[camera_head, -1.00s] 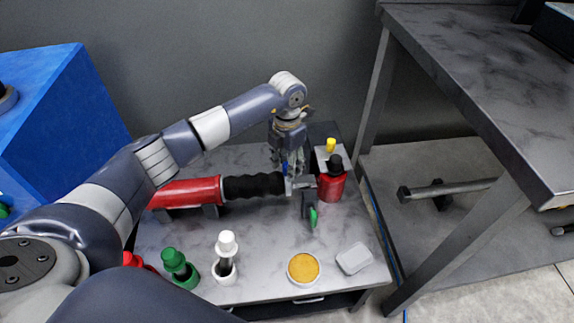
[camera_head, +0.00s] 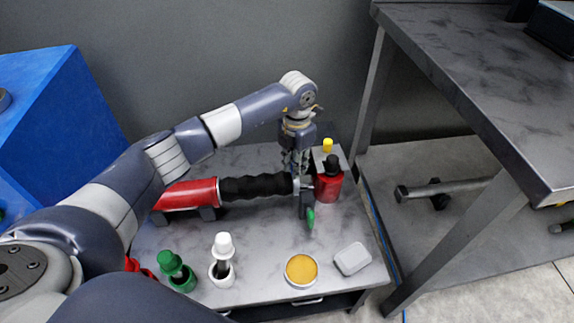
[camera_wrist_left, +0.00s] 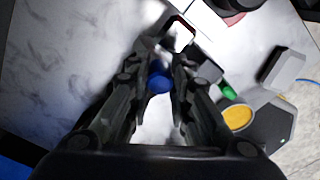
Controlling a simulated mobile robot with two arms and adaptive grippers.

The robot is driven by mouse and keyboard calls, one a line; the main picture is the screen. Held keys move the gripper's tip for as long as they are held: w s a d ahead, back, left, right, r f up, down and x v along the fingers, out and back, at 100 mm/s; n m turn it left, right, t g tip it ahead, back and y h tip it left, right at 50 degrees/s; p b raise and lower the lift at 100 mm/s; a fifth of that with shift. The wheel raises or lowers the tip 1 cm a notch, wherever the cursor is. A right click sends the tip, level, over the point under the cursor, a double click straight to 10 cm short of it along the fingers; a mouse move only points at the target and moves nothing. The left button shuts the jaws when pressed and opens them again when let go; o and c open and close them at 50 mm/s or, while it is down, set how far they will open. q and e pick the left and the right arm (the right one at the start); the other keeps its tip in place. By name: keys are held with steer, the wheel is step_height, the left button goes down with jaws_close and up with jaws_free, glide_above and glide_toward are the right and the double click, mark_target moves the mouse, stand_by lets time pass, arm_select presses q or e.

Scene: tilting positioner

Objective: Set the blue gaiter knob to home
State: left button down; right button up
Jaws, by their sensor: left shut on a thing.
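The blue knob (camera_wrist_left: 159,80) shows in the left wrist view between the two fingers of my left gripper (camera_wrist_left: 160,70), which is shut on it. In the head view my left gripper (camera_head: 297,168) points down at the right end of the black ribbed gaiter (camera_head: 255,187) and hides the knob. The gaiter runs from a red cylinder (camera_head: 187,194) on the left towards a red block with a black cap (camera_head: 327,188) on the right. A short bare metal piece shows between gaiter and block. My right gripper is not in view.
A green-tipped lever (camera_head: 310,217) hangs just in front of the gripper. A yellow button (camera_head: 327,145) stands behind the red block. Green (camera_head: 176,270) and white (camera_head: 222,258) bottles, an orange-filled tin (camera_head: 301,270) and a grey box (camera_head: 352,259) line the front of the marble-like table.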

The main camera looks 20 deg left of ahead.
arm_select(q)
steer(key=shift+a, duration=0.1)
steer(key=c, duration=1.4)
jaws_free()
steer(key=shift+s, duration=0.1)
steer(key=shift+r, duration=0.15)
steer(key=shift+a+r, duration=0.1)
steer(key=shift+a, duration=0.05)
steer(key=shift+w+r, duration=0.2)
steer(key=shift+r, duration=0.05)
steer(key=r, duration=0.5)
steer(key=shift+w+a+r, duration=0.1)
steer(key=shift+w+r, duration=0.25)
steer(key=shift+w, duration=0.05)
steer(key=shift+s+d+r, duration=0.15)
steer(key=shift+s+r, duration=0.1)
steer(key=shift+r, duration=0.65)
steer(key=shift+s+d+r, duration=0.15)
steer(key=shift+s+r, duration=0.1)
steer(key=shift+r, duration=0.7)
steer(key=shift+s+d+r, duration=0.15)
steer(key=shift+s+r, duration=0.1)
steer(key=shift+r, duration=0.65)
